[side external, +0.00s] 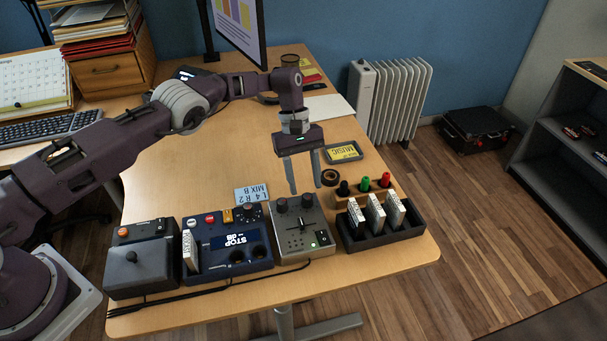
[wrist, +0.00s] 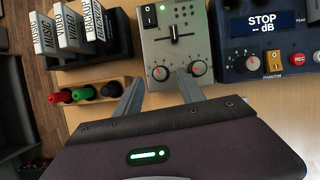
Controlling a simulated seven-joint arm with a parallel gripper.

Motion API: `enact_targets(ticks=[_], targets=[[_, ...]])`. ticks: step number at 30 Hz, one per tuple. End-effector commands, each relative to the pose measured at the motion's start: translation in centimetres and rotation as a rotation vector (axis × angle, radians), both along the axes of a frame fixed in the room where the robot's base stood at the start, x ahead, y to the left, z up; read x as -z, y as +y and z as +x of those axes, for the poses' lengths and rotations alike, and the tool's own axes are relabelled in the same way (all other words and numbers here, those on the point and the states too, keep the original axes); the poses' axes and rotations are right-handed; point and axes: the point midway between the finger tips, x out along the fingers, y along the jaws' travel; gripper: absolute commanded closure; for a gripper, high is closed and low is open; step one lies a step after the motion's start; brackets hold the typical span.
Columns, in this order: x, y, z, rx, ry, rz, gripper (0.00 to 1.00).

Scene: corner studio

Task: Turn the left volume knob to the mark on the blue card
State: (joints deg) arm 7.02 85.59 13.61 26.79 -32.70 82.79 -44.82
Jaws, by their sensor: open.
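The grey mixer (side external: 300,228) sits near the table's front edge and has two dark knobs along its back side. In the wrist view the mixer (wrist: 176,42) shows two knobs with light dials: the left knob (wrist: 160,73) and the right knob (wrist: 197,68). My gripper (side external: 305,186) is open and empty, pointing down close to the knobs. In the wrist view its fingers (wrist: 157,82) spread around the left knob's position; contact is unclear.
A blue recorder (side external: 226,243) with a STOP display stands beside the mixer. On the other side are a black rack (side external: 381,232) of white cards and a wooden holder (side external: 365,195) with coloured plugs. The table's middle is clear.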

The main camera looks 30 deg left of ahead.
Motion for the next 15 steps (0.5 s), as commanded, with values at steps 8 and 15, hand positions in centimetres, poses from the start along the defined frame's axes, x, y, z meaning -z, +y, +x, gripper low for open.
enact_targets(ticks=[8, 15], targets=[[-2.7, 1.2, 0.7, -0.005, 0.002, 0.007, 0.54], [-3.4, 1.2, 0.8, -0.001, 0.0, 0.001, 0.54]])
